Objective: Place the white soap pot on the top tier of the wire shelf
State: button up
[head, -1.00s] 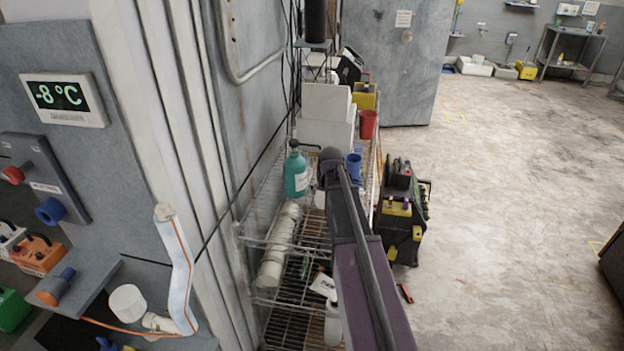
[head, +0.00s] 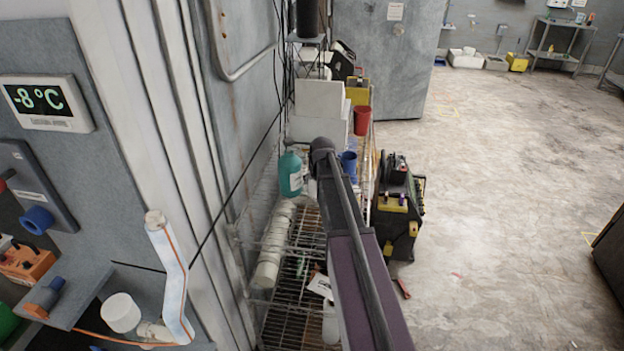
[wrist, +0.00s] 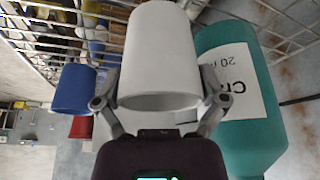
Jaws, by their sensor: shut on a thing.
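The white soap pot (wrist: 160,50) is between the two fingers of my gripper (wrist: 160,88) in the wrist view, with its open end towards the camera. My gripper is shut on it. In the head view my arm hides the gripper and nearly all of the pot. The wire shelf (head: 249,243) stands along the wall in the head view. A teal bottle (head: 290,174) is on its top level, left of my arm's end. In the wrist view the bottle (wrist: 240,95) is close to the right finger. I cannot tell whether the pot touches the shelf.
A blue cup (head: 348,165), a red cup (head: 361,121) and white boxes (head: 319,99) stand farther along the shelf. White rolls (head: 268,262) lie at its near left. A black and yellow machine (head: 398,208) stands right of the shelf. Open floor (head: 500,200) lies to the right.

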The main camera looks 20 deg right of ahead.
jog(key=shift+w+d, duration=0.2)
jog(key=shift+w, duration=0.5)
jog(key=shift+w+f+b, duration=0.1)
jog(key=shift+f+b, duration=0.25)
jog(key=shift+f, duration=0.1)
jog(key=shift+s+f+b, duration=0.1)
jog(key=shift+s+b, duration=0.15)
jog(key=shift+b, duration=0.1)
jog(key=shift+w+f, duration=0.2)
jog(key=shift+f, duration=0.05)
jog(key=shift+r, duration=0.1)
jog(key=shift+s, duration=0.1)
jog(key=shift+f+b, duration=0.25)
jog(key=shift+b, duration=0.05)
jog(key=o, duration=0.9)
